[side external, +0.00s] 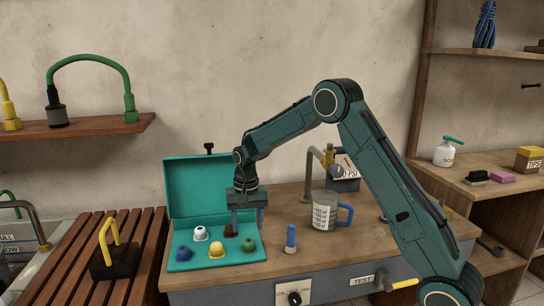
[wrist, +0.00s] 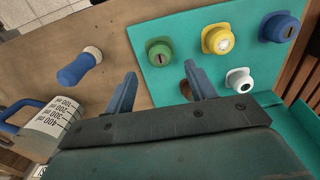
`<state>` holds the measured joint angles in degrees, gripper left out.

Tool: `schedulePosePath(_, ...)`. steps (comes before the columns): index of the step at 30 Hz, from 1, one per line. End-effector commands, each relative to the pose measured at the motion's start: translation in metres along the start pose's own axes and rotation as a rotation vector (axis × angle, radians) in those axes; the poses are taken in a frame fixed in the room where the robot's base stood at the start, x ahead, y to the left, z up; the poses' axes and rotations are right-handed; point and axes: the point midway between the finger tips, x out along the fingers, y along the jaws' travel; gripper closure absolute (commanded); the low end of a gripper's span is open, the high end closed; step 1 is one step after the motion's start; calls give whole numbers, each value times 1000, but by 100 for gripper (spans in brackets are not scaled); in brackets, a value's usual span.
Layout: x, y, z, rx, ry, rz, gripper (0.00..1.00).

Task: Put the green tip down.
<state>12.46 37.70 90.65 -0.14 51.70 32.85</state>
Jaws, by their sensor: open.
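The green tip (side external: 249,245) sits at the right front of the open teal case (side external: 200,187). In the wrist view the green tip (wrist: 159,52) lies beyond and between the fingertips. My gripper (side external: 247,222) points down above the right part of the case, its fingers apart and empty; it also shows in the wrist view (wrist: 159,80). A brown tip (side external: 231,231) is close by, partly hidden by a finger in the wrist view. White (side external: 200,234), yellow (side external: 212,247) and blue (side external: 184,253) tips sit further left in the case.
A blue stubby piece with a pale end (side external: 290,240) stands right of the case. The case lid stands raised behind my gripper.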

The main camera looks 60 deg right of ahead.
Motion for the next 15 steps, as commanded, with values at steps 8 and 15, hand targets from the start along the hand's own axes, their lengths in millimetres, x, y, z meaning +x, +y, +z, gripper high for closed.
schedulePosePath(8, -42, 0, -1, 0, 3, -2, 45)
schedulePosePath(15, -58, 0, 0, 0, 1, -1, 45)
